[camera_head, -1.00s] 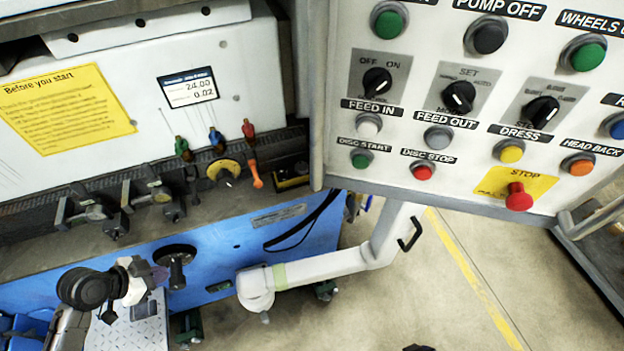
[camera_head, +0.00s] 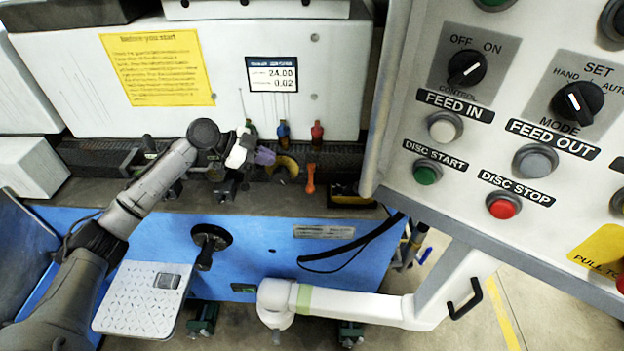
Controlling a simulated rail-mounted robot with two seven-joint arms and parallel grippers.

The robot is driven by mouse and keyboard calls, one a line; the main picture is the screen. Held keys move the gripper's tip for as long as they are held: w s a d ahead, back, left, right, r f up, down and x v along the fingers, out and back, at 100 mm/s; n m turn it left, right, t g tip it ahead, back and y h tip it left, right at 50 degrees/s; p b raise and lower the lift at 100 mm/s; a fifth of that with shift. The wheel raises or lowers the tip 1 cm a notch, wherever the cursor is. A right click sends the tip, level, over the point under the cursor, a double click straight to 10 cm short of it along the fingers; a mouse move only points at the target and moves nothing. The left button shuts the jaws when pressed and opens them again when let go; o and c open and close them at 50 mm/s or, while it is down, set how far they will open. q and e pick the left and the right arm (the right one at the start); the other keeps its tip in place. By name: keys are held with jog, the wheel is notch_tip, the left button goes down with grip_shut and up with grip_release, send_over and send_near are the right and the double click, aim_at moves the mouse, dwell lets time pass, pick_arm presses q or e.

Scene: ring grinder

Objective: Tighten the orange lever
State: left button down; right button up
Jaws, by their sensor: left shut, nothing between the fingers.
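The orange lever (camera_head: 310,178) hangs from the dark ledge of the grinder, right of the yellow round part. A red-orange knob (camera_head: 317,132) stands just above it. My left gripper (camera_head: 265,156) is shut and empty, with purplish fingertips. It shows in front of the ledge, left of the orange lever, with a gap between them in the picture. It partly hides the green-topped fitting and the parts behind it. Its distance in depth from the ledge is hard to tell. My right gripper is not in view.
A blue-topped fitting (camera_head: 283,132) and a yellow round part (camera_head: 288,168) lie between my gripper and the orange lever. The control panel (camera_head: 400,135) stands close on the right. A black handwheel (camera_head: 211,238) sticks out below, and a white jointed arm (camera_head: 360,305) crosses the lower front.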

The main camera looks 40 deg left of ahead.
aim_at(311, 178)
pick_arm(q)
jog(key=a+f+x, duration=0.1)
jog(key=f+x, duration=0.1)
jog(key=x, duration=1.1)
jog(key=shift+s+a+f, duration=0.15)
jog(key=shift+s+a, duration=0.15)
jog(key=shift+a, duration=0.05)
